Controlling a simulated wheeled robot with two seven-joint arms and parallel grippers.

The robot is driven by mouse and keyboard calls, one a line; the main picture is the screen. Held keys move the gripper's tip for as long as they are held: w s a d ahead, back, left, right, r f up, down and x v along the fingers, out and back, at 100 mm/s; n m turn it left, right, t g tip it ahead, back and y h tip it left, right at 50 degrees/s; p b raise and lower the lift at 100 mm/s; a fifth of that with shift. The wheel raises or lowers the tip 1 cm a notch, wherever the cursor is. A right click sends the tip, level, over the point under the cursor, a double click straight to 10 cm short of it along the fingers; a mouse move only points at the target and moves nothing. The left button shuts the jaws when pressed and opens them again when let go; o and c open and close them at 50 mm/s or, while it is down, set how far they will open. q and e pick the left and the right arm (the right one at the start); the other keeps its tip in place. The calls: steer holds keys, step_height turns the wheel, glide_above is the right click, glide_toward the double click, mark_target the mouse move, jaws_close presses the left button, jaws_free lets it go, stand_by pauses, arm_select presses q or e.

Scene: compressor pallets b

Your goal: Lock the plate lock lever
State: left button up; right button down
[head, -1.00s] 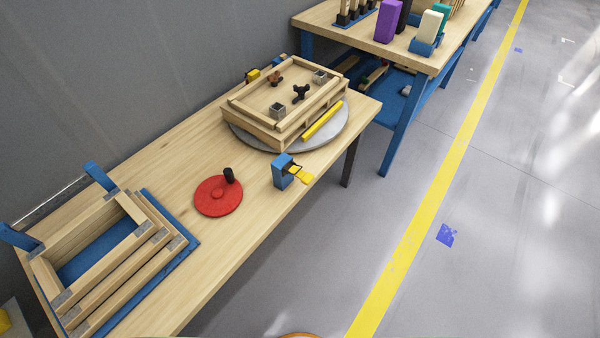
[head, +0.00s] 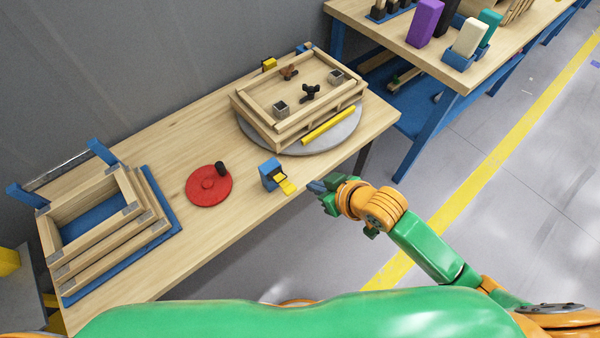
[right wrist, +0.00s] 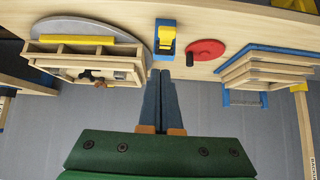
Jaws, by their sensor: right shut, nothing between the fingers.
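The plate lock is a small blue block (head: 269,172) with a yellow lever (head: 286,186) at the front edge of the wooden table. The lever sticks out toward the edge, tilted low. The block (right wrist: 165,27) and yellow lever (right wrist: 166,40) also show in the right wrist view, just beyond my fingertips. My right gripper (head: 315,186) is shut and empty, to the right of the lever and apart from it in the head view. Its two dark fingers (right wrist: 160,78) lie together in the right wrist view. A grey round plate (head: 335,141) lies behind the lock, carrying a wooden pallet (head: 262,127). My left gripper is not in view.
A red disc with a black knob (head: 208,187) lies left of the lock. Stacked wooden frames (head: 110,255) sit on a blue mat at the left. A yellow bar (head: 329,125) lies along the pallet's front. Another table (head: 445,70) stands at the back right.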

steer(key=b, duration=0.3)
glide_above(288, 186)
steer(key=s+d, duration=0.2)
step_height(288, 186, down, 6)
steer(key=f, duration=0.1)
steer(key=shift+a+f, duration=0.2)
steer(key=shift+f, duration=1.35)
steer(key=shift+f, duration=0.1)
